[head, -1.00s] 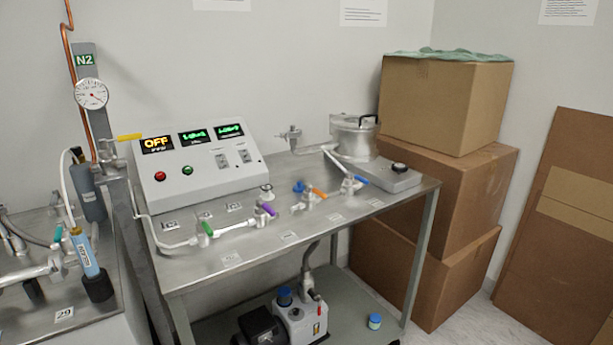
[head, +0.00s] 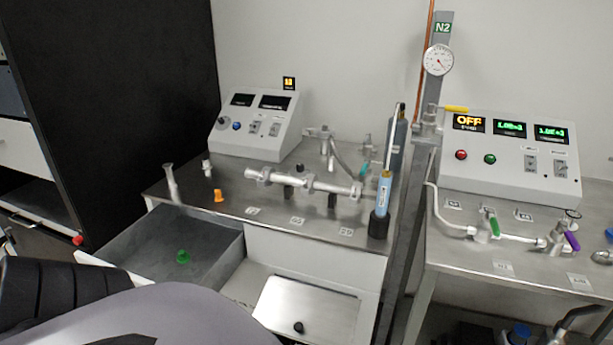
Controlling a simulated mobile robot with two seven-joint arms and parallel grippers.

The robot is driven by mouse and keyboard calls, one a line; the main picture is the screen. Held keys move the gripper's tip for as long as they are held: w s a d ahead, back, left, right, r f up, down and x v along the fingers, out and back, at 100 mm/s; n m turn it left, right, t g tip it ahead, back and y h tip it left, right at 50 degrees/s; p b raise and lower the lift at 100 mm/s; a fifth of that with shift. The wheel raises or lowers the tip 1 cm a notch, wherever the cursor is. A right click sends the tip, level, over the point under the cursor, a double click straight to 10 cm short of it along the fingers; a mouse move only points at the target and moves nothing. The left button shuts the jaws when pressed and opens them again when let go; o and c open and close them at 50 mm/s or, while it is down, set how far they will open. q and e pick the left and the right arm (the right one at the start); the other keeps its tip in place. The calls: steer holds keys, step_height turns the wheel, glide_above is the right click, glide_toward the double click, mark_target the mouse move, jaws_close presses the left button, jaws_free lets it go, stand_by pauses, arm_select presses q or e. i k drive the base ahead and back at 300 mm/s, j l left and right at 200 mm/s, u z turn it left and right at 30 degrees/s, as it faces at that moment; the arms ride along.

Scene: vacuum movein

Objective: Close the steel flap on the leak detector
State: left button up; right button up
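The steel flap (head: 318,306) shows at the bottom centre, on the front of the white cabinet (head: 318,256) under the left steel bench. It is a bright flat panel with a round black knob (head: 298,327) near its lower edge. It appears to jut out from the front, open, with a pale recess (head: 245,287) beside it; its hinge is hard to make out. The grey control box (head: 255,125) with two dark displays stands on the bench above. No gripper shows. A grey and black rounded shape at the lower left may be part of me.
An open metal drawer (head: 160,255) juts out left of the flap, with a green part (head: 183,257) in it. A tall black cabinet (head: 115,100) stands at the left. A second steel bench (head: 470,255) stands at the right, past a grey post.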

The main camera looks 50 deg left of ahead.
mark_target(313, 314)
steer(key=k+l+u, duration=0.1)
steer(key=u, duration=1.45)
